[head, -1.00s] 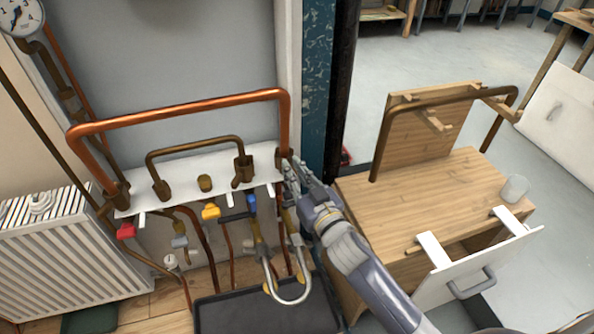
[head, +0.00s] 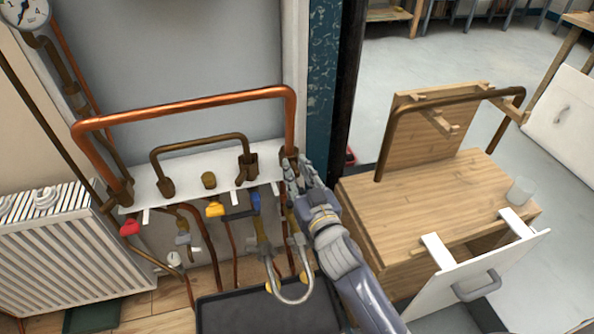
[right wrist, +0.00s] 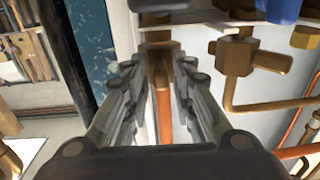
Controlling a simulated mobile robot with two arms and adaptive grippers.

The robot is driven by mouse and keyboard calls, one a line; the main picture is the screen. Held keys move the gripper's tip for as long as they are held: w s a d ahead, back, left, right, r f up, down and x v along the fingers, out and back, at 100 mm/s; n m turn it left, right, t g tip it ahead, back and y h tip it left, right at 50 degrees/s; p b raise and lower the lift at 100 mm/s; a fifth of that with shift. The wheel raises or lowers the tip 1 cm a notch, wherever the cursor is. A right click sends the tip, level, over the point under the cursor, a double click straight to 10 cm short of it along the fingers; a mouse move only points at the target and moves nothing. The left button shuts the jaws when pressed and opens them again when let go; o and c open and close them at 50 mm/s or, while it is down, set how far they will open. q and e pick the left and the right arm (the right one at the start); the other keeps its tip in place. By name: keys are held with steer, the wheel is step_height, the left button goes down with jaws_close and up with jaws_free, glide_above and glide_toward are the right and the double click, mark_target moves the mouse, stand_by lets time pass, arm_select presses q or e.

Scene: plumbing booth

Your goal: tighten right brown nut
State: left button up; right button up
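The right brown nut (head: 290,155) sits at the right end of the large copper pipe (head: 195,103), at the white shelf plate. My right gripper (head: 298,172) is right at this nut, coming in from the lower right and partly covering the area below it. In the right wrist view its two fingers (right wrist: 160,95) stand apart. A brown fitting (right wrist: 158,65) and an upright copper pipe show in the gap between them, with space visible on both sides. Whether a fingertip touches the nut cannot be told. My left gripper is not in view.
Valves with red (head: 130,227), yellow (head: 215,209) and blue (head: 256,203) handles hang below the shelf plate (head: 224,196). A blue post (head: 321,90) and a wooden cabinet (head: 425,205) stand to the right.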

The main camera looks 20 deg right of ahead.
stand_by(0.3)
steer(key=s+d, duration=0.1)
steer(key=s, duration=1.1)
steer(key=shift+d, duration=0.1)
